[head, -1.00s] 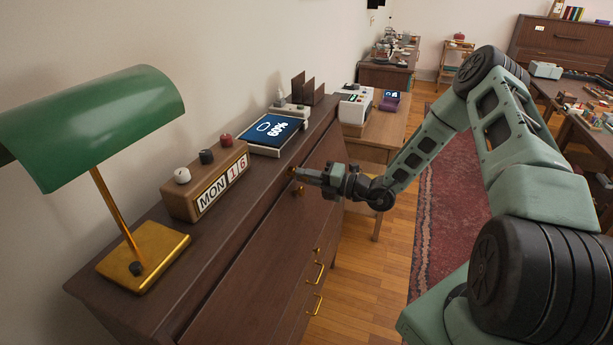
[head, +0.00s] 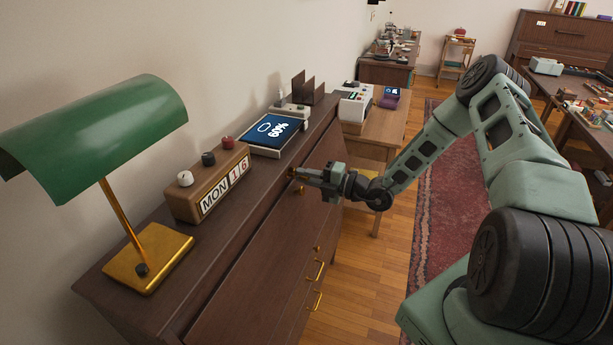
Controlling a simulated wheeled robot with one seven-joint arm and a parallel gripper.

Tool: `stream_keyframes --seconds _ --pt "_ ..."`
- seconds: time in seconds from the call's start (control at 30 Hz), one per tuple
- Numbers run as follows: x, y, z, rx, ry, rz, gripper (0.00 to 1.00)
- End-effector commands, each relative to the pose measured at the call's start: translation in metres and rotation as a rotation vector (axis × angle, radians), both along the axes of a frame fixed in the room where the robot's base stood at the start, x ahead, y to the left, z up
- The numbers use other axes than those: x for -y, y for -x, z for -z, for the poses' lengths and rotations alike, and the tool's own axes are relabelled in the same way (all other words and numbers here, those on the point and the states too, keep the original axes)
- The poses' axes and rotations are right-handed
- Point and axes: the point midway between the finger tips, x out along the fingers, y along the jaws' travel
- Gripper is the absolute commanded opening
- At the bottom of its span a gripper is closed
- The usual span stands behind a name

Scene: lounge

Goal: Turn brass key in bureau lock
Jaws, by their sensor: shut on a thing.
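The wooden bureau (head: 250,265) stands along the wall with its front facing right. My gripper (head: 297,174) is at the upper edge of the bureau's front, towards its far end, with its fingers pointing left. It is shut on the brass key (head: 291,172), of which only a small brass bit shows at the fingertips. The lock itself is hidden behind the fingertips, and the key's angle is too small to tell. A brass knob (head: 300,190) sits just below my gripper on the front.
A side table (head: 385,130) stands beyond. Open floor (head: 365,270) lies right of the bureau.

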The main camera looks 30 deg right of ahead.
Motion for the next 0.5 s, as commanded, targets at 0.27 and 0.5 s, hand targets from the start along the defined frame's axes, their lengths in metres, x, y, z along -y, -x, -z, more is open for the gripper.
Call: stream_keyframes --seconds 0.27,0.5 --pt "-0.0043 -0.0017 -0.0037 -0.040 -0.063 -0.007 0.22" --pt "-0.0039 -0.0009 -0.0006 -0.045 -0.058 -0.006 0.39"
